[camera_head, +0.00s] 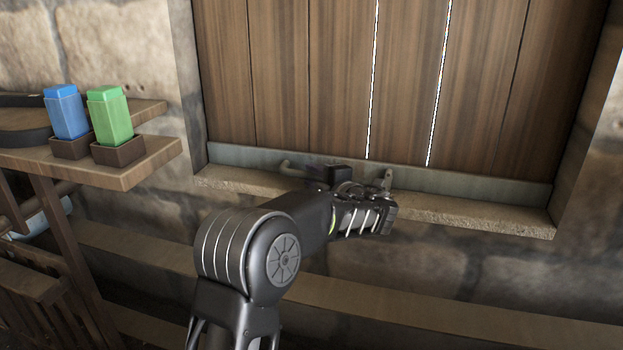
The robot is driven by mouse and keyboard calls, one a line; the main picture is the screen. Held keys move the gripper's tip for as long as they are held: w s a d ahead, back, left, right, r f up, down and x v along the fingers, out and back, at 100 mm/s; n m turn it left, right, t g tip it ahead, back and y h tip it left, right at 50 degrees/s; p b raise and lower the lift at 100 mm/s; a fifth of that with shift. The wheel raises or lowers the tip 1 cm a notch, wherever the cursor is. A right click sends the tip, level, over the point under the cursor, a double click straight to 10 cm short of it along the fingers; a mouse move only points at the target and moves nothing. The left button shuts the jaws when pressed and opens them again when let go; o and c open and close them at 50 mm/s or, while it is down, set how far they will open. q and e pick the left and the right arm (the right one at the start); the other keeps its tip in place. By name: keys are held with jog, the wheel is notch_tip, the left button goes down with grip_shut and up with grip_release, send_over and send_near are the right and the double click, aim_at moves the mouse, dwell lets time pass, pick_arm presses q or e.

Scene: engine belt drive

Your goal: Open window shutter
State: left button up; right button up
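The window shutter (311,85) is made of upright brown planks with a grey-green rail (470,185) along its bottom. It fills its stone window opening and looks closed, with bright light in two narrow slits between planks. My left gripper (345,174) is at the bottom rail, just above the sill, close to the handle. My own wrist partly hides its fingers and the handle's right part. Whether it touches or holds the handle cannot be told. My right gripper is out of view.
A stone sill (500,216) runs below the shutter. At left, a wooden shelf (150,168) carries a blue block (66,112) and a green block (110,115) in brown holders. A ledge (440,310) crosses the wall below.

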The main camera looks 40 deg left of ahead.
pick_arm(q)
jog(key=shift+w+a, duration=0.25)
jog(key=shift+a, duration=0.2)
jog(key=shift+c, duration=0.4)
jog(key=shift+f, duration=0.1)
grip_shut()
dwell(0.6)
